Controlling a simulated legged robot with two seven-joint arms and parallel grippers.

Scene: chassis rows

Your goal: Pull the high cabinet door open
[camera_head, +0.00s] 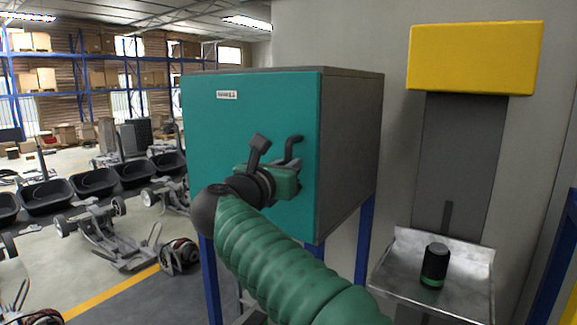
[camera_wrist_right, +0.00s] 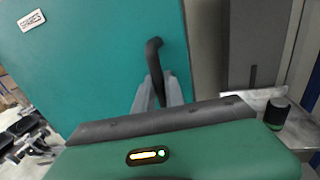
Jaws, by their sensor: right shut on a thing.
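The cabinet has a teal door (camera_head: 225,135) with a small white label at its upper part and a grey body (camera_head: 350,140). The door looks flush with the body in the head view. A dark bent handle (camera_head: 292,147) stands near the door's right edge. My right gripper (camera_head: 282,172) is at the handle, and its arm covers the lower part of the door. In the right wrist view the handle (camera_wrist_right: 154,62) passes down between the two grey fingers (camera_wrist_right: 158,95), which are shut on it. My left gripper is not in view.
The cabinet stands on blue legs (camera_head: 364,235). To the right, a metal shelf (camera_head: 410,275) holds a dark can with a green band (camera_head: 434,266), below a yellow block (camera_head: 475,57). Chassis and black tubs (camera_head: 95,182) fill the floor at left.

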